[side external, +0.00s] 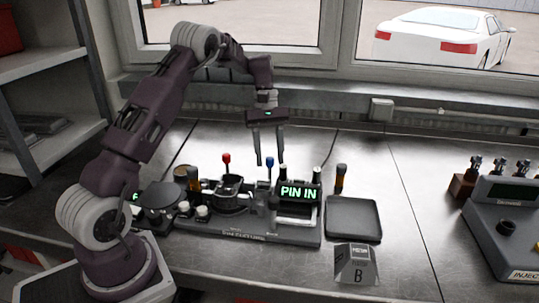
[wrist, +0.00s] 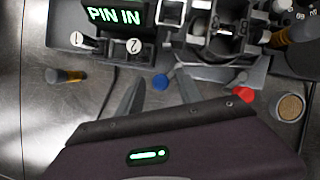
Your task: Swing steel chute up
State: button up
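My gripper (side external: 270,158) hangs fingers-down above the back of the black fixture (side external: 250,238). Its two fingers are apart with nothing between them that I can see held. In the wrist view the fingertips (wrist: 158,84) flank a blue knob (wrist: 161,82), which also shows on a lever in the side view (side external: 269,163); contact cannot be told. A grey angled metal piece (wrist: 252,77) lies right of the fingers in the wrist view, near a red knob (wrist: 243,94). I cannot tell for certain whether this piece is the steel chute.
A lit sign (side external: 300,191) reads "PIN IN". A grey console (side external: 507,225) stands at far right. The bench between tray and console is clear.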

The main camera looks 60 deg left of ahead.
jog(key=shift+a+r, duration=0.1)
notch_tip(320, 180, up, 13)
jog(key=s+d+m+t+y, duration=0.1)
jog(key=d+m, duration=0.1)
jog(key=d, duration=0.1)
jog(key=s+d+r+m+t+y, duration=0.1)
jog(key=s+d+r+m+t, duration=0.15)
jog(key=s+d+r, duration=0.45)
jog(key=s+d+f+m+t+y, duration=0.1)
jog(key=s+d+m, duration=0.3)
jog(key=s, duration=0.5)
jog(key=s+d+f+m+t+y, duration=0.1)
jog(key=s+d+f+m+t, duration=0.2)
jog(key=s, duration=0.7)
jog(key=shift+s+d+f+m, duration=0.2)
jog(key=shift+d+f+m, duration=0.35)
jog(key=shift+m, duration=0.4)
